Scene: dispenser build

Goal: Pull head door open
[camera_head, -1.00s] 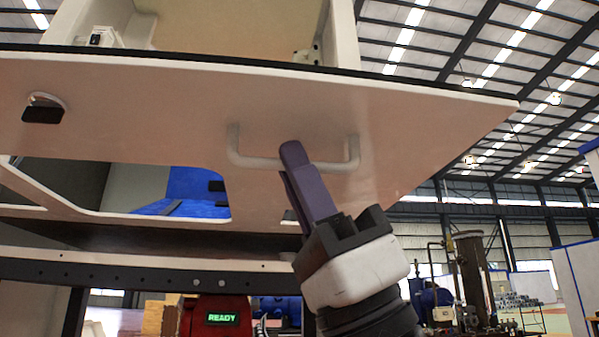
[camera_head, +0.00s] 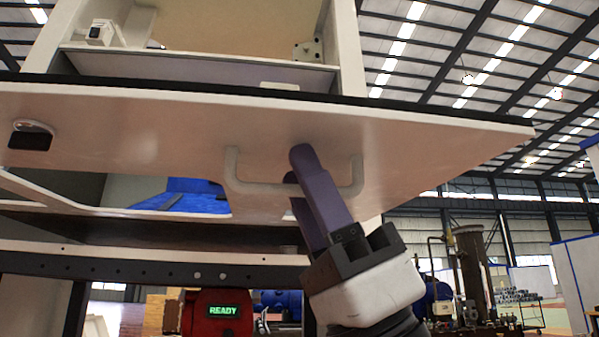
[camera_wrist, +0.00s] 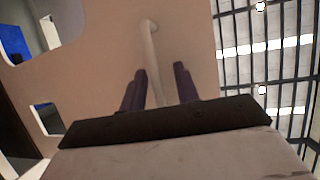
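The head door (camera_head: 420,140) is a wide pale panel with a dark top edge, tilted outward with the cabinet's inside showing above it. Its U-shaped pale handle (camera_head: 262,188) is on the outer face, right of the middle. My gripper (camera_head: 300,175) is at the handle's right half, with one purple finger in front of the bar. In the wrist view the handle (camera_wrist: 150,45) runs between my two fingers (camera_wrist: 160,75), with visible gaps beside the bar. Part of the bar is hidden behind the finger in the head view.
A dark latch-like piece (camera_head: 31,138) sits on the door's left part. Below are an opening with a blue surface (camera_head: 185,198) and a red unit reading READY (camera_head: 210,312).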

